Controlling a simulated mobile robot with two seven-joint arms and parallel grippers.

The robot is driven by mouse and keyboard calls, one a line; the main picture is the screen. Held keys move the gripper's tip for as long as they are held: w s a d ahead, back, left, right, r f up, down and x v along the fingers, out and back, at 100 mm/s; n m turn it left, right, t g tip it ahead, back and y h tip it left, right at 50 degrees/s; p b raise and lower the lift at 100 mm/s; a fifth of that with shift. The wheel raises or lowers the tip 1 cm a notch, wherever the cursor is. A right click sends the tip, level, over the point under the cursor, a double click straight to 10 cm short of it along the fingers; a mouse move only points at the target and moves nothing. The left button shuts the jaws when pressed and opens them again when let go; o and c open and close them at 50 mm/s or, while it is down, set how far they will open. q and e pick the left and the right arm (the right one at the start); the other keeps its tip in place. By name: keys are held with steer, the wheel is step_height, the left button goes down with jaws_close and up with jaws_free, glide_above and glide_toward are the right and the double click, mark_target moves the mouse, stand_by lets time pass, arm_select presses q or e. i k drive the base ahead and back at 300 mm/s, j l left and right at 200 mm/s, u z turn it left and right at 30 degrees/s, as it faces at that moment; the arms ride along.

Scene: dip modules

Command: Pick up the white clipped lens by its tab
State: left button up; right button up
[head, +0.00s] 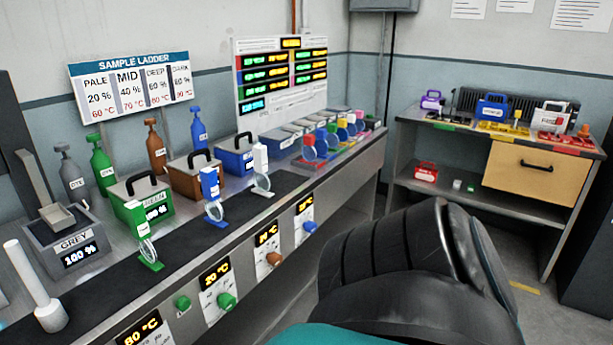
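The white clipped lens (261,158) stands upright on the dark strip of the long bench, in front of the blue box. Its white tab is at the top, and its clear round lens is below, close to a small white foot. Neither of my gripper's fingers shows in the head view. A large black and teal link of my own arm fills the lower middle and hides part of the floor and bench side.
Lidded green (142,199), brown (195,174) and blue (236,155) boxes line the bench behind the lenses. A grey bath (69,242) and white post (36,290) stand at left. More coloured lenses (309,148) stand further right. A side table (465,192) holds small cases.

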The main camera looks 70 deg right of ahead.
mark_target(262, 181)
steer(key=z, duration=2)
steer(key=l+u, duration=0.15)
steer(key=u, duration=0.65)
steer(key=i+l+u, duration=0.1)
steer(key=l+u, duration=1)
steer(key=l, duration=0.55)
steer(key=i+l, duration=0.05)
